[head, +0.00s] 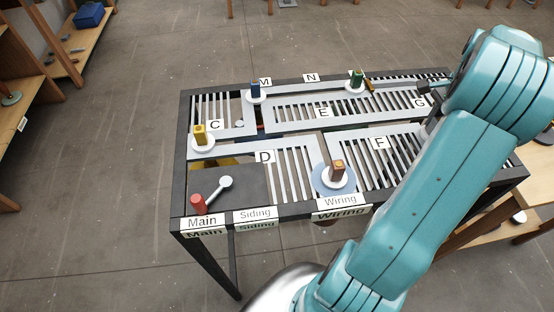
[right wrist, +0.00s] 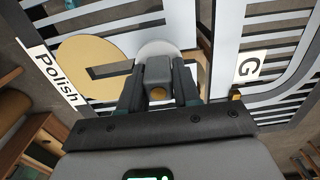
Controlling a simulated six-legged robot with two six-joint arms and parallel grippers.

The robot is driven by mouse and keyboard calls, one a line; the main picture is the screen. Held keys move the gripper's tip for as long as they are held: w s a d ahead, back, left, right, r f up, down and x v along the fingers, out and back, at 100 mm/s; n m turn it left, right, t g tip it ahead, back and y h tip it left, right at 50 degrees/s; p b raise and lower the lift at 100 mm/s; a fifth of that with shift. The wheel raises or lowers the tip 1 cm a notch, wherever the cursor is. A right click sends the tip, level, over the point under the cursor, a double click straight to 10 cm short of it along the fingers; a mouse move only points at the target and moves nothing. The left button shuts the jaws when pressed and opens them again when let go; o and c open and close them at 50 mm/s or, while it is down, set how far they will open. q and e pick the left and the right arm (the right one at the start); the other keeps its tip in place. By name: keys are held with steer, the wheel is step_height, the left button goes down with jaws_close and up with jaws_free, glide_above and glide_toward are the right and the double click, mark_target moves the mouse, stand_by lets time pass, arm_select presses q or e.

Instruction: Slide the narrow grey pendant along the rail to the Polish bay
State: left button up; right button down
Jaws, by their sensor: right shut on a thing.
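The narrow grey pendant (right wrist: 157,72) shows in the right wrist view as a grey block above a white disc (right wrist: 158,48). My right gripper (right wrist: 158,88) is shut on the grey block, one dark finger on each side. The Polish sign (right wrist: 56,75) is at the left of that view. A tan round plate (right wrist: 88,58) with a dark slot lies between the sign and the pendant; the white disc reaches its right edge. In the head view my right gripper (head: 426,88) is at the far right end of the rail table; I cannot make out the pendant there. My left gripper is not in view.
The slotted table (head: 180,150) carries a blue block (head: 255,90), a green block (head: 357,77), a yellow block (head: 200,133) and a brown block (head: 337,167), on white discs. A red knob (head: 198,204) stands near Main. The G sign (right wrist: 249,67) is right of the pendant.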

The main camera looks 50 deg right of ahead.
steer(key=s+a+b, duration=0.2)
steer(key=s+a, duration=0.3)
steer(key=s, duration=0.1)
steer(key=shift+s+a, duration=0.3)
steer(key=c, duration=0.7)
jaws_free()
step_height(320, 180, up, 16)
steer(key=shift+r+p, duration=0.15)
steer(key=shift+p, duration=0.45)
